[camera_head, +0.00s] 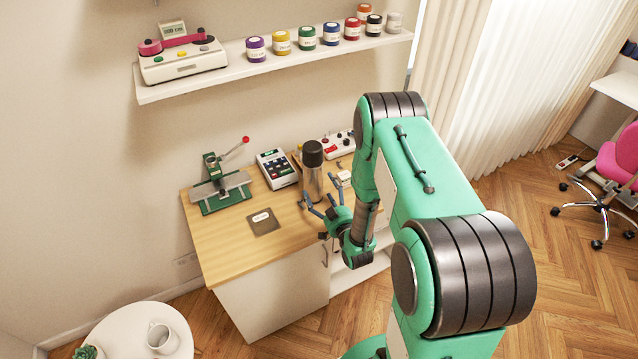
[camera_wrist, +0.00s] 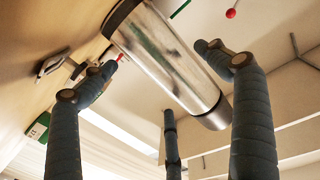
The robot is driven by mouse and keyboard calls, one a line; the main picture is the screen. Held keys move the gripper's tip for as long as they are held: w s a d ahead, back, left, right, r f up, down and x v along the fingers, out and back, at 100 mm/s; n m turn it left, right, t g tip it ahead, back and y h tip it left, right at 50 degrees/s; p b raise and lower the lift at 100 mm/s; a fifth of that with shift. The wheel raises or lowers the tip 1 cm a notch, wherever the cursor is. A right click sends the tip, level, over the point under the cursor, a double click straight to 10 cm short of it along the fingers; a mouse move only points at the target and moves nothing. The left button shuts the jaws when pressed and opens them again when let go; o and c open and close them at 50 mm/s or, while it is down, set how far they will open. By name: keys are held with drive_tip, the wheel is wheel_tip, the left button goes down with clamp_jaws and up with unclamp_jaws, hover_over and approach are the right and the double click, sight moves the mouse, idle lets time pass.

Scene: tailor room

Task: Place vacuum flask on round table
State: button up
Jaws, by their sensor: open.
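The vacuum flask (camera_head: 312,178) is a silver cylinder with a dark cap. It stands upright on the wooden top of a cabinet. My gripper (camera_head: 322,200) is at the flask, low on its near side, with its fingers spread. In the wrist view the flask (camera_wrist: 170,58) slants between the spread fingers of my gripper (camera_wrist: 158,62); I cannot tell whether any finger touches it. The white round table (camera_head: 112,322) is at the lower left of the head view, partly cut off by the frame.
A white mug (camera_head: 162,337) and a small plant (camera_head: 88,352) stand on the round table. The cabinet top (camera_head: 225,235) also holds a green press (camera_head: 220,190), a card terminal (camera_head: 277,169) and a dark square pad (camera_head: 263,222). A shelf (camera_head: 240,68) with jars hangs above.

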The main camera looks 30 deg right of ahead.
drive_tip(key=s, duration=0.6)
drive_tip(key=shift+s+a, duration=0.35)
drive_tip(key=o, duration=0.3)
drive_tip(key=shift+w, duration=0.15)
drive_tip(key=d+r+n+g+y+b, duration=0.1)
drive_tip(key=d+r+n+y+b, duration=0.1)
drive_tip(key=d+n+y+b, duration=0.2)
drive_tip(key=shift+d+n+y+b, duration=0.45)
drive_tip(key=shift+d+y, duration=0.5)
drive_tip(key=shift+y, duration=0.85)
